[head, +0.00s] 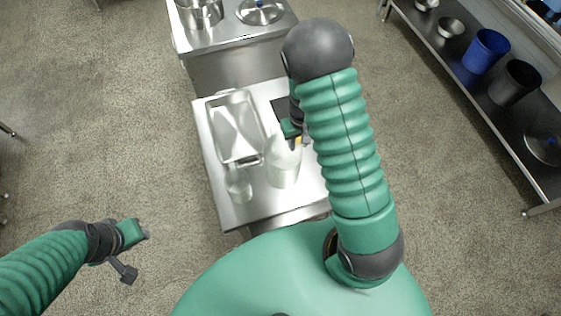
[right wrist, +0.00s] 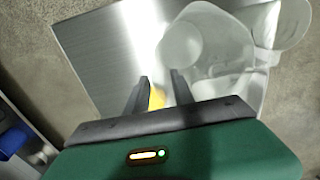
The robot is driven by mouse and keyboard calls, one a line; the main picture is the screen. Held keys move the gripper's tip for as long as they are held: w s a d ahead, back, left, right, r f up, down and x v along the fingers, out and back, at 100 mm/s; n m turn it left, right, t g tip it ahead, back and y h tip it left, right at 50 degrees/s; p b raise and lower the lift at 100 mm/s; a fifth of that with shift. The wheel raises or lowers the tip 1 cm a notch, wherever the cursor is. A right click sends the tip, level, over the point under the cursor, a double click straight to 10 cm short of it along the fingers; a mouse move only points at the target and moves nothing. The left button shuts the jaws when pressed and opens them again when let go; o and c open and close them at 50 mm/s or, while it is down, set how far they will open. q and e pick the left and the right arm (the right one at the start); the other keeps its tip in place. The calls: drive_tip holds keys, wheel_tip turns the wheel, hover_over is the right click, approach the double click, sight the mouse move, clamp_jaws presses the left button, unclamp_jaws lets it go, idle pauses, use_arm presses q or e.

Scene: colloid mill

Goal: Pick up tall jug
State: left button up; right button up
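A pale, translucent tall jug (head: 283,170) stands on the steel table, just beside my right gripper (head: 292,130), which is partly hidden by my own arm. In the right wrist view the jug (right wrist: 218,50) lies right of the fingers. My right gripper (right wrist: 160,88) has its two fingers apart there, with the right finger close to the jug's near side. I cannot tell if they touch. A small yellow thing (right wrist: 157,97) shows between the fingers; whether it is held is unclear. My left gripper (head: 136,256) is open and empty over the floor at left.
A smaller clear jug (head: 238,184) stands left of the tall jug on the steel table (head: 245,212). A metal tray (head: 238,160) lies behind it. A dark flat item (head: 281,107) is at the back. Another steel counter (head: 235,68) stands beyond. A shelf with buckets is at right.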

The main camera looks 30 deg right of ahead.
sight(299, 149)
drive_tip(key=f, duration=0.2)
drive_tip(key=d+f, duration=0.1)
drive_tip(key=f, duration=0.2)
drive_tip(key=shift+f, duration=0.15)
drive_tip(key=shift+a, duration=0.25)
drive_tip(key=shift+a+r, duration=0.15)
drive_tip(key=shift+r, duration=0.05)
drive_tip(key=shift+c, duration=1.1)
drive_tip(key=shift+a, duration=0.1)
clamp_jaws()
drive_tip(key=shift+d, duration=0.35)
drive_tip(key=shift+a+f, duration=0.1)
drive_tip(key=shift+a, duration=0.05)
